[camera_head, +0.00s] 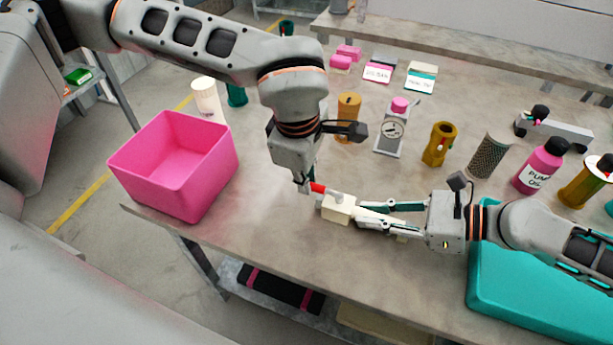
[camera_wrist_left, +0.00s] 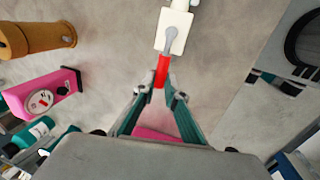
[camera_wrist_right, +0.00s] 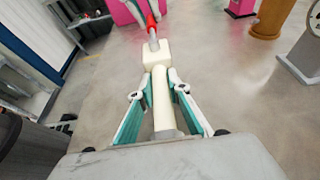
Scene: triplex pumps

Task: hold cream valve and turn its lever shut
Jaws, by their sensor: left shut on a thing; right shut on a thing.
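The cream valve (camera_head: 338,209) lies near the table's front edge, with a square body and a cylindrical stem. Its lever has a grey arm and a red handle (camera_head: 318,188). My right gripper (camera_head: 362,214) is shut on the valve's stem; in the right wrist view the stem (camera_wrist_right: 161,100) runs between its fingers. My left gripper (camera_head: 306,186) comes down from above and is shut on the end of the red handle, which also shows between its fingertips in the left wrist view (camera_wrist_left: 162,70). The grey lever arm (camera_wrist_left: 172,42) lies over the valve body there, roughly in line with the stem.
A pink bin (camera_head: 185,165) stands at the left table edge, and a teal tray (camera_head: 520,300) lies at the front right. An orange cylinder (camera_head: 348,115), a gauge block (camera_head: 391,132), a brass fitting (camera_head: 439,144) and a pink bottle (camera_head: 540,168) stand behind.

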